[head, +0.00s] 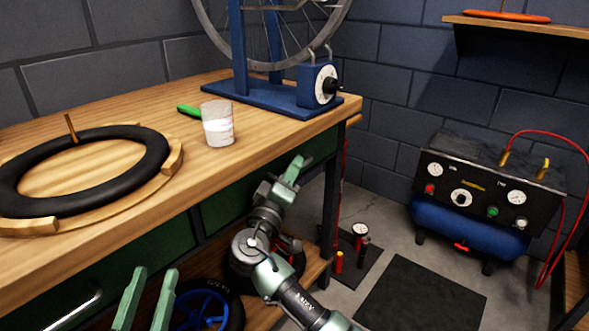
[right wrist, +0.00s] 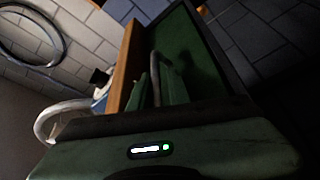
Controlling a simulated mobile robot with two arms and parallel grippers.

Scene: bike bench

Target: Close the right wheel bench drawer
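The right wheel bench drawer has a green front (head: 226,203) under the wooden bench top. No drawer interior shows in the head view, and the front looks about level with the bench's face. The drawer front (right wrist: 195,50) also shows in the right wrist view, with a curved grey handle (right wrist: 156,68). My right gripper (head: 291,168) is at this front, its fingers (right wrist: 155,88) beside the handle. I cannot tell whether they grip it. My left gripper (head: 146,290) is open and empty in front of the left drawer.
On the bench top (head: 255,150) are a black tyre (head: 150,150) on a wooden ring, a white cup (head: 217,123) and a blue wheel stand (head: 270,97). Wheels lie on the shelf below. A compressor (head: 470,225) stands at right.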

